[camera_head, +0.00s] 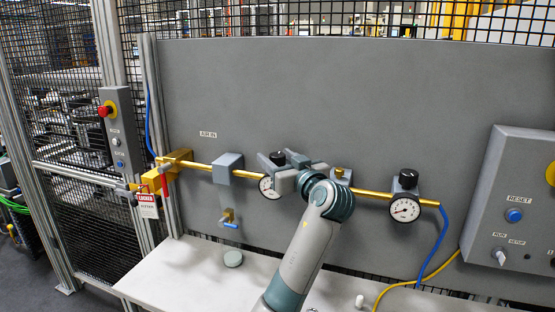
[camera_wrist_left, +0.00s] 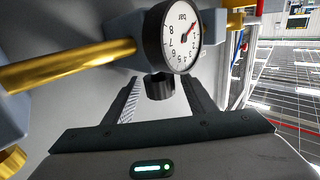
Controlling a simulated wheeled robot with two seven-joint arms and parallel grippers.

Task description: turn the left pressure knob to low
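The left pressure knob (camera_head: 277,157) is black and sits on top of the left regulator, above its round white gauge (camera_head: 267,187). My left gripper (camera_head: 287,168) is at this regulator, its arm coming up from the bottom. In the left wrist view, which is upside down, the black knob (camera_wrist_left: 160,87) shows between the two fingers of my left gripper (camera_wrist_left: 155,95). The fingers are apart, with a light gap beside the knob. The gauge (camera_wrist_left: 184,38) has a red needle. The gripper partly hides the regulator in the head view. My right gripper is not in view.
A brass pipe (camera_head: 375,193) runs along the grey panel (camera_head: 400,100). To the right is another regulator with a black knob (camera_head: 408,178) and gauge (camera_head: 404,209). A red lockout tag (camera_head: 147,205) hangs at left. A control box (camera_head: 515,200) stands at right, above the white table (camera_head: 190,270).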

